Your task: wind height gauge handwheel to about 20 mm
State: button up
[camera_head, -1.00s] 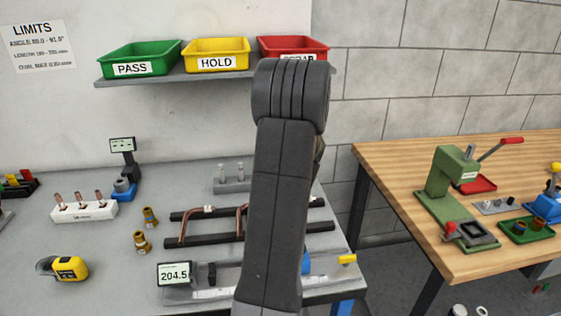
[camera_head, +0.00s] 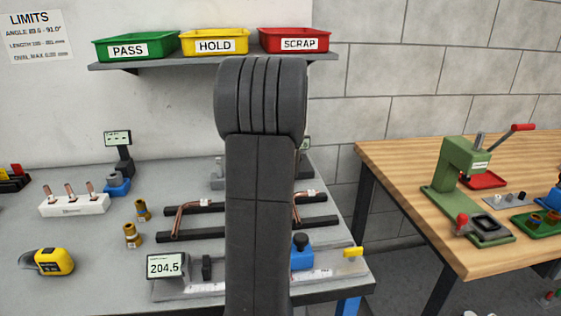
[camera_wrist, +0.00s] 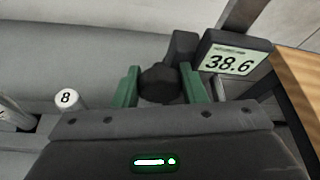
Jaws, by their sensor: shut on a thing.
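In the wrist view, my gripper (camera_wrist: 163,88) has its two green fingers on either side of a dark round handwheel (camera_wrist: 159,84) and is shut on it. The height gauge's dark body (camera_wrist: 182,46) stands just behind the wheel. Its display (camera_wrist: 229,63) to the right reads 38.6.
A white pin marked 8 (camera_wrist: 68,99) stands left of my gripper. In the head view, copper tubes lie on black rails (camera_head: 190,235), and a length gauge display (camera_head: 165,266) reads 204.5. A shelf (camera_head: 150,62) with bins hangs above; a wooden bench (camera_head: 400,180) stands at right.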

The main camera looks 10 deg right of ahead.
jog(key=shift+h, duration=0.3)
dwell(0.4)
jog(key=o, duration=0.9)
jog(key=shift+o, duration=0.4)
jog(key=shift+a+n, duration=0.15)
jog(key=shift+n, duration=0.15)
jog(key=shift+r, duration=0.1)
